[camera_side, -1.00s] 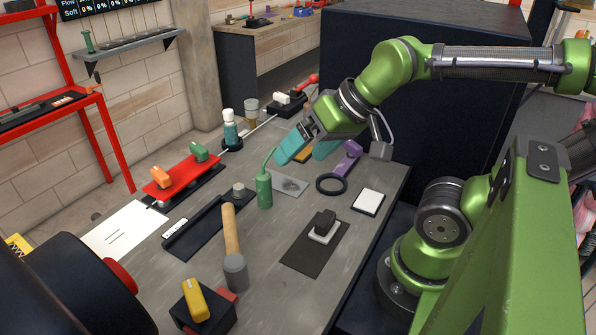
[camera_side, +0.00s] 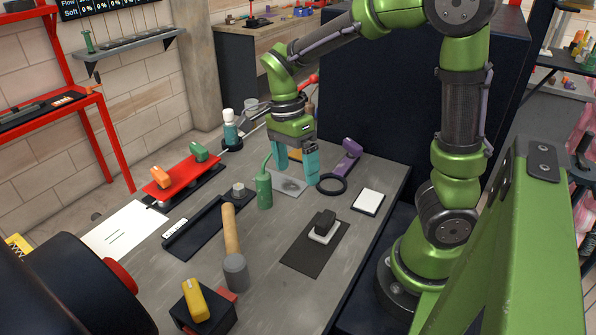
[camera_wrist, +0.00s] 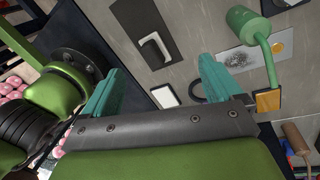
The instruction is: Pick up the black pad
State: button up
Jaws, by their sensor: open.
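A flat black pad (camera_side: 306,261) lies on the grey workbench in the right half of the side view. A small black block with a white base (camera_side: 323,227) rests on it. The pad also shows at the top of the wrist view (camera_wrist: 128,22), with a pale curved piece on it. My gripper (camera_side: 297,174) points down with its teal fingers apart and empty. It is above the bench, behind and slightly left of the pad in the side view. In the wrist view the fingers (camera_wrist: 163,66) are spread.
A green squeeze bottle (camera_side: 264,190) stands close to my gripper's left. A dark ring (camera_side: 331,185), a purple-handled tool (camera_side: 348,157) and a white block (camera_side: 368,202) lie to its right. A mallet (camera_side: 233,240) and a black tray (camera_side: 198,231) are nearer the front left.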

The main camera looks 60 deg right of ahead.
aim_at(325, 217)
jog(key=s+f+m, duration=0.2)
jog(key=f+m, duration=0.2)
jog(key=s+d+f+m+g, duration=0.1)
jog(key=s+f+m, duration=0.1)
jog(key=f+m, duration=0.3)
jog(key=s+d+f+m+g, duration=0.1)
jog(key=s+f+m, duration=0.1)
jog(key=f+m, duration=0.3)
jog(key=shift+s+d+f+h, duration=0.1)
jog(key=shift+s+d+h, duration=0.05)
jog(key=shift+s+h, duration=0.15)
jog(key=shift+w, duration=0.1)
jog(key=c, duration=0.9)
jog(key=shift+c, duration=0.2)
